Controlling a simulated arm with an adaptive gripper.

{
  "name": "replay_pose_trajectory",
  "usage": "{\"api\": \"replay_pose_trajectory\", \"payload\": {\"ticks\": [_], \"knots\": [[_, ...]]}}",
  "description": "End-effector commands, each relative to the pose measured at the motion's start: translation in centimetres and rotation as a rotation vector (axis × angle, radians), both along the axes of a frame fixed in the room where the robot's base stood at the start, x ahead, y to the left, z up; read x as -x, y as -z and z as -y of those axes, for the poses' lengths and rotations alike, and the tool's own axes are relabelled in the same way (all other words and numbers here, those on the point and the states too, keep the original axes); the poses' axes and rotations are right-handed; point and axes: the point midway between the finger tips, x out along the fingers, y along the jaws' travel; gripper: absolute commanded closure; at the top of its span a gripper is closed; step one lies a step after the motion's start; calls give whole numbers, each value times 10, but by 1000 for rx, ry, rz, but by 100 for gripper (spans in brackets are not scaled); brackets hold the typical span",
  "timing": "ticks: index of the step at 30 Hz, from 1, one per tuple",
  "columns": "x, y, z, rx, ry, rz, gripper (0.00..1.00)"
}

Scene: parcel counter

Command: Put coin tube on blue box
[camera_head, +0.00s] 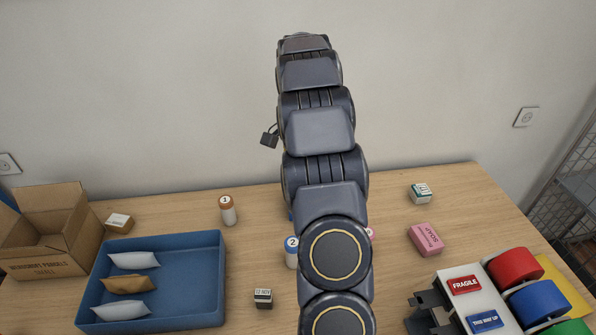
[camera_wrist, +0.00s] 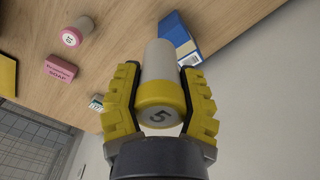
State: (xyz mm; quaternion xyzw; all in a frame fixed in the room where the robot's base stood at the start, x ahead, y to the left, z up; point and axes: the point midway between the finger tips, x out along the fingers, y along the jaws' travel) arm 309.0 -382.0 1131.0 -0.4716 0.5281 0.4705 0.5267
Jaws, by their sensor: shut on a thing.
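My gripper (camera_wrist: 160,74) is shut on a coin tube (camera_wrist: 158,62) with a pale body and a yellow end marked 5. The yellow fingers hold it from both sides, and the 5 end faces the wrist camera. A blue and white box (camera_wrist: 179,40) lies just beyond the tube, to its right in the wrist view; the tube and finger partly cover it. I cannot tell whether the tube touches it. In the head view my arm hides the gripper, the held tube and most or all of this box.
Other tubes stand on the table: brown-topped (camera_head: 228,210), blue-topped (camera_head: 291,252) and a pink-ended one (camera_wrist: 76,33). A blue tray (camera_head: 205,265) holds pouches, beside an open carton (camera_head: 45,230). Pink soap (camera_head: 425,239), a small green-white box (camera_head: 420,193) and tape rolls (camera_head: 516,266) are right.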

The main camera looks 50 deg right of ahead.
Motion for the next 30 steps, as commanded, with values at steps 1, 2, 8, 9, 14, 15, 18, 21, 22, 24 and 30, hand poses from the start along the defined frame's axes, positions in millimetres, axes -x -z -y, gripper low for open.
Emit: {"api": "replay_pose_trajectory", "payload": {"ticks": [1, 2, 8, 9, 14, 15, 18, 21, 22, 24, 30], "knots": [[-6, 3, 8, 3, 0, 2, 92], [-8, 6, 10, 1, 0, 0, 92], [-25, 33, 32, 0, 1, 0, 92], [-28, 38, 36, 2, 1, 0, 92], [-37, 55, 47, 1, 2, 1, 92], [-38, 58, 49, 0, 2, -1, 92], [-40, 61, 51, 0, 1, -2, 92], [-42, 63, 53, 2, 0, 0, 92], [-43, 64, 53, 2, 0, 0, 92], [-45, 68, 56, 2, 0, 0, 92], [-44, 98, 57, 1, 2, -1, 92]]}}
